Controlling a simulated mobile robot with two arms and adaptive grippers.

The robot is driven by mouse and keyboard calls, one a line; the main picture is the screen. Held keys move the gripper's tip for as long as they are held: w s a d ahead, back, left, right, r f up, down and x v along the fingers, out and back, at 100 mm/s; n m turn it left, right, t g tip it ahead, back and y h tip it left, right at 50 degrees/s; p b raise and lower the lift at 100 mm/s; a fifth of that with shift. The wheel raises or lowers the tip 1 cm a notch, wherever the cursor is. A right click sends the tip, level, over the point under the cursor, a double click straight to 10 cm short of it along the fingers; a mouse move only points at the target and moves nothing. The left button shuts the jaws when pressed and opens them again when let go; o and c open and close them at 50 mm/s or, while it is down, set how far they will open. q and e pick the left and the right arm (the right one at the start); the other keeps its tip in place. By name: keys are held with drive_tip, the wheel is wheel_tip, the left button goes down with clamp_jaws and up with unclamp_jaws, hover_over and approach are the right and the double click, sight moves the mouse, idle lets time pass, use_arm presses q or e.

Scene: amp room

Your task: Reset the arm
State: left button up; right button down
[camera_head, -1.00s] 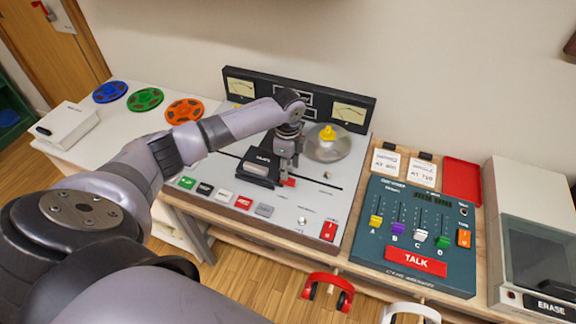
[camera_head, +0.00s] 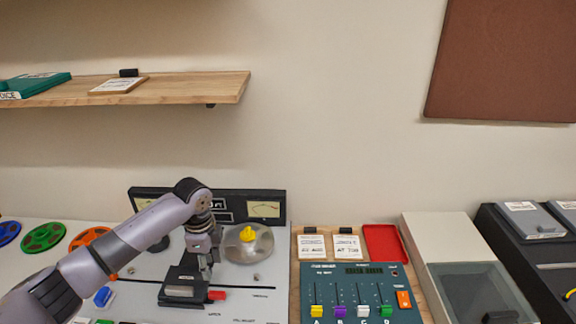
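My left arm (camera_head: 130,240) comes in from the lower left and reaches over the tape deck (camera_head: 245,297). My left gripper (camera_head: 207,272) points down over the deck, just behind the black head block (camera_head: 183,287) and its red tab (camera_head: 217,295). The fingers are small and dark here, so I cannot tell whether they are open or touching the block. To their right is a round metal platter (camera_head: 262,248) with a yellow knob (camera_head: 248,233). My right gripper is not in view.
Blue, green (camera_head: 43,237) and orange reels lie at the left. A teal mixer panel (camera_head: 352,299), a red tray (camera_head: 384,243) and a white lidded box (camera_head: 440,237) stand to the right. A wooden shelf (camera_head: 190,87) is on the wall above.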

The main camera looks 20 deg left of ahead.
use_arm(q)
drive_tip(key=shift+h, duration=0.3)
drive_tip(key=s+d+f, duration=0.2)
drive_tip(key=d, duration=0.1)
drive_tip(key=s+d+f, duration=0.2)
drive_tip(key=d, duration=0.1)
drive_tip(key=s+d+f, duration=0.2)
drive_tip(key=d, duration=0.2)
drive_tip(key=shift+f, duration=0.4)
drive_tip(key=s+d+f+n+t+h, duration=0.15)
drive_tip(key=s+d+n, duration=0.25)
drive_tip(key=s+d, duration=0.4)
drive_tip(key=s+a+r+n+t+y, duration=0.1)
drive_tip(key=s+a+n, duration=0.1)
drive_tip(key=s+n, duration=0.4)
drive_tip(key=s+a+r+n+t+y, duration=0.1)
drive_tip(key=s+a+r+n, duration=0.2)
drive_tip(key=s, duration=0.4)
wheel_tip(320, 180, down, 27)
drive_tip(key=g+b, duration=0.1)
drive_tip(key=b, duration=0.1)
drive_tip(key=s+a+f+g+b, duration=0.1)
drive_tip(key=s+a+f, duration=0.1)
drive_tip(key=s+f, duration=1.6)
wheel_tip(320, 180, down, 2)
drive_tip(key=shift+a+f+b, duration=0.2)
drive_tip(key=shift+a+b, duration=0.05)
drive_tip(key=shift+b, duration=0.1)
drive_tip(key=shift+s+g, duration=0.1)
drive_tip(key=shift+g, duration=0.15)
